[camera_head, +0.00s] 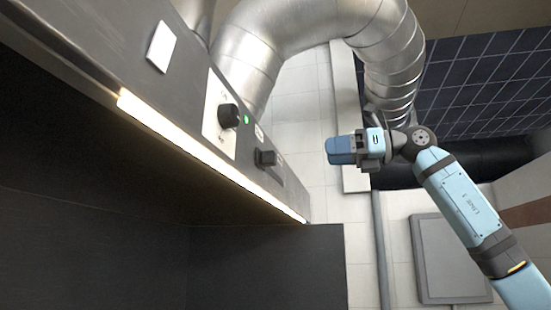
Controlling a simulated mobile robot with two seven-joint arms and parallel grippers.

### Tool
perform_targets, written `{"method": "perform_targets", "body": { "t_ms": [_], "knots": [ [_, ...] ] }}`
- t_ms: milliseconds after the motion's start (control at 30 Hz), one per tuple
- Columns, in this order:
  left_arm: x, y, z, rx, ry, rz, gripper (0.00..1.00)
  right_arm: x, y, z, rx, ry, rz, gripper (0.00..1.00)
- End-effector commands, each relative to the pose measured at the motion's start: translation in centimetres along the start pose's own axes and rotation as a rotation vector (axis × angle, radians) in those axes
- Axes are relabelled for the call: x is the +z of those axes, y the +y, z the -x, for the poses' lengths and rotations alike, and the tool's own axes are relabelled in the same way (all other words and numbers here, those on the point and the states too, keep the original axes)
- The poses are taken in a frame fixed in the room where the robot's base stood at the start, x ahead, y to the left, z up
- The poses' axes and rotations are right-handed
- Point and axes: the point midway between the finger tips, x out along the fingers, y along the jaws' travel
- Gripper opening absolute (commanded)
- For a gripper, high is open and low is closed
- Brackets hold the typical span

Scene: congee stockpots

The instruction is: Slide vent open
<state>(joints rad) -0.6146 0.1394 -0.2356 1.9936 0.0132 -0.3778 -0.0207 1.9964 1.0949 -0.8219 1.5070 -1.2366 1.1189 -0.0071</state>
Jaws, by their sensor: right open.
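A metal hood (110,50) runs from the upper left towards the middle, tilted in the picture. On its face is a small black block-shaped handle (267,157), which may be the vent slide; its setting is too small to tell. My right gripper (336,150) is to the right of this handle, apart from it. Its blue fingers point left towards the hood. It is open, and I see nothing held in it. My left gripper is not in view.
A round black knob (228,115) and a lit green lamp (246,119) are on the hood's panel. A light strip (200,152) runs along its lower edge. A silver duct (290,25) bends overhead. A grey panel (447,258) is on the tiled wall.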

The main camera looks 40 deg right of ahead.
Motion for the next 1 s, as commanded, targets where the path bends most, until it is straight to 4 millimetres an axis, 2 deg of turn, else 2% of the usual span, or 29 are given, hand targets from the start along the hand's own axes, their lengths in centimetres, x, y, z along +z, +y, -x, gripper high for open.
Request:
{"method": "perform_targets", "body": {
  "t_ms": [67,167,700,833,1000],
  "knots": [
    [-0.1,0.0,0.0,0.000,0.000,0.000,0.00,0.3,0.0,0.2,-0.009,0.000,0.005,0.53],
    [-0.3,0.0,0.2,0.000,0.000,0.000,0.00,0.3,0.0,-0.8,-0.009,0.003,0.005,0.53],
    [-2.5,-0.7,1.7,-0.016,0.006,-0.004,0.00,0.5,0.0,-11.2,-0.006,0.001,0.005,0.53],
    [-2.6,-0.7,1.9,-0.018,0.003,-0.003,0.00,0.4,-0.1,-12.6,-0.007,0.000,0.005,0.53],
    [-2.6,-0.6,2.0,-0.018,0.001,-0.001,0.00,0.3,-0.1,-13.4,-0.008,-0.001,0.005,0.53]
  ]
}}
